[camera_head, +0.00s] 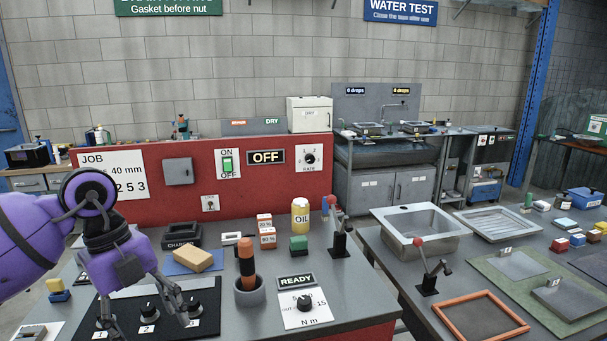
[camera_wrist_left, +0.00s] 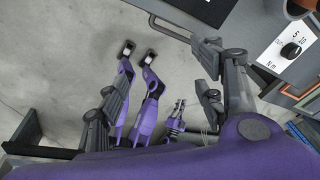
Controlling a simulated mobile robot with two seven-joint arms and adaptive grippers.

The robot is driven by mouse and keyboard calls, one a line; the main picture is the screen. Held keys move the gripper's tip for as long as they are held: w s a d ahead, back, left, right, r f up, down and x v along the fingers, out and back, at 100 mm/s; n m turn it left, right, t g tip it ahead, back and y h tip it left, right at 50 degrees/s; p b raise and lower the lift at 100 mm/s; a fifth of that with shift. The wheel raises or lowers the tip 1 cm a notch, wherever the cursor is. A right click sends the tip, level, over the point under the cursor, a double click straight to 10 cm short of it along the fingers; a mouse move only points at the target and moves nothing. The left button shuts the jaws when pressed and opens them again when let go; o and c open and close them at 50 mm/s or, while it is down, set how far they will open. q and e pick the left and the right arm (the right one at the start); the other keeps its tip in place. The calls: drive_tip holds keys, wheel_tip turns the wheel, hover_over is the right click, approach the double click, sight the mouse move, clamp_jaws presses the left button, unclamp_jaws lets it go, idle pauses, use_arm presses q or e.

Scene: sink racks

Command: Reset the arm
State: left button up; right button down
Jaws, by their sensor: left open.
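My left arm (camera_head: 88,215) is purple and comes in from the left in the head view. My left gripper (camera_head: 182,306) hangs with its fingers pointing down, in front of the black panel with numbered knobs in the picture. In the left wrist view, the gripper (camera_wrist_left: 160,80) has its fingers spread wide apart. My right arm and gripper do not show in the head view. Purple parts of my own body show below in the left wrist view.
The grey bench carries a black knob panel (camera_head: 128,314), a tan sponge (camera_head: 194,260), an orange-and-black handled tool in a cup (camera_head: 247,265), and an oil can (camera_head: 300,217). A red panel (camera_head: 235,165) stands behind. A sink (camera_head: 420,229) is on the right bench.

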use_arm(q)
drive_tip(key=s+d+f+n+t+h+p, duration=0.1)
drive_tip(key=s+d+f+n+t+h, duration=0.1)
drive_tip(key=d+h, duration=0.75)
drive_tip(key=s+d+f+n+t+h+p, duration=0.1)
drive_tip(key=s+d+f+t+h, duration=0.15)
drive_tip(key=d+h, duration=0.7)
drive_tip(key=a+f+n+t+y+p, duration=0.1)
drive_tip(key=a+f+n+t+y, duration=0.8)
drive_tip(key=f+n+t+y, duration=0.65)
drive_tip(key=s+a+f+n+g+y, duration=0.2)
drive_tip(key=s+f+g, duration=0.3)
drive_tip(key=s+f, duration=0.3)
drive_tip(key=s+a+f+n+g+y+p, duration=0.1)
drive_tip(key=s+a+f+n+g+y, duration=0.1)
drive_tip(key=s+f+n+g, duration=0.3)
drive_tip(key=s+f+y, duration=0.1)
drive_tip(key=s+f, duration=0.2)
drive_tip(key=s, duration=0.4)
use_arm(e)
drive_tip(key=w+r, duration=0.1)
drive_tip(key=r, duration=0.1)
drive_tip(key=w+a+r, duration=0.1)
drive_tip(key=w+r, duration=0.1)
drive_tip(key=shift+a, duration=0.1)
use_arm(q)
drive_tip(key=shift+y, duration=0.25)
